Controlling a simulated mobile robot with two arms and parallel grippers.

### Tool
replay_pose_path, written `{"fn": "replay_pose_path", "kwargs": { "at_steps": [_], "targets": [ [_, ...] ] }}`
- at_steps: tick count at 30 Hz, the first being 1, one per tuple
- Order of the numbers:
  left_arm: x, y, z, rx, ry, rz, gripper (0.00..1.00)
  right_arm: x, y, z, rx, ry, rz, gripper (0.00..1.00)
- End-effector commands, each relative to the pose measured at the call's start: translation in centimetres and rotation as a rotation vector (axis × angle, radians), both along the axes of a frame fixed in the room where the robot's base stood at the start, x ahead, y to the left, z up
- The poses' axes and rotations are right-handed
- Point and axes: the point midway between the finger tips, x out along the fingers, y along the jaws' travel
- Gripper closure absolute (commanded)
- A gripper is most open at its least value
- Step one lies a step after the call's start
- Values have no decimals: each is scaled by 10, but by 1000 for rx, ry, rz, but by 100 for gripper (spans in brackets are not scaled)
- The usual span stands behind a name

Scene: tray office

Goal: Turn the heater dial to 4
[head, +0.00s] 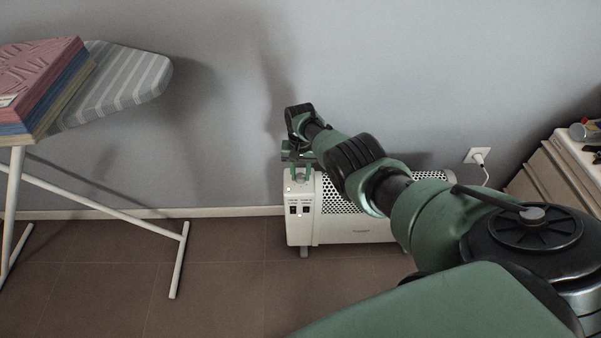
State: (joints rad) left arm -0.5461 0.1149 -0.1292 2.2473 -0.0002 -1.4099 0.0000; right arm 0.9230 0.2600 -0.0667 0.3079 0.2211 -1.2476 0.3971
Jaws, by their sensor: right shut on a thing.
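The heater (345,228) is a white box with a dark perforated grille, standing on the floor against the wall. Its left end carries a control panel with small dark switches. My right gripper (301,172) points down onto the top of the heater's left end, its green fingers shut on the heater dial (300,178). The dial is mostly hidden between the fingers, and its marks and setting cannot be read. My right arm covers much of the heater's right part. My left gripper is not in view.
An ironing board (120,85) with a stack of folded cloths (40,88) stands at the left. A wall socket with a plug (479,156) is right of the heater. A pale drawer cabinet (560,165) holds small items at the far right.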

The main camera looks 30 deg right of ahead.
Motion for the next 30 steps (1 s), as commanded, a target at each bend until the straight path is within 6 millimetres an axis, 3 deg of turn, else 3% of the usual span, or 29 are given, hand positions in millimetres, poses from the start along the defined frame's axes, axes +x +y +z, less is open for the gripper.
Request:
{"fn": "replay_pose_path", "kwargs": {
  "at_steps": [30],
  "targets": [
    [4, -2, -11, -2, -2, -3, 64, 0, 1, 0, 1, 0, -965, 100]
  ]
}}
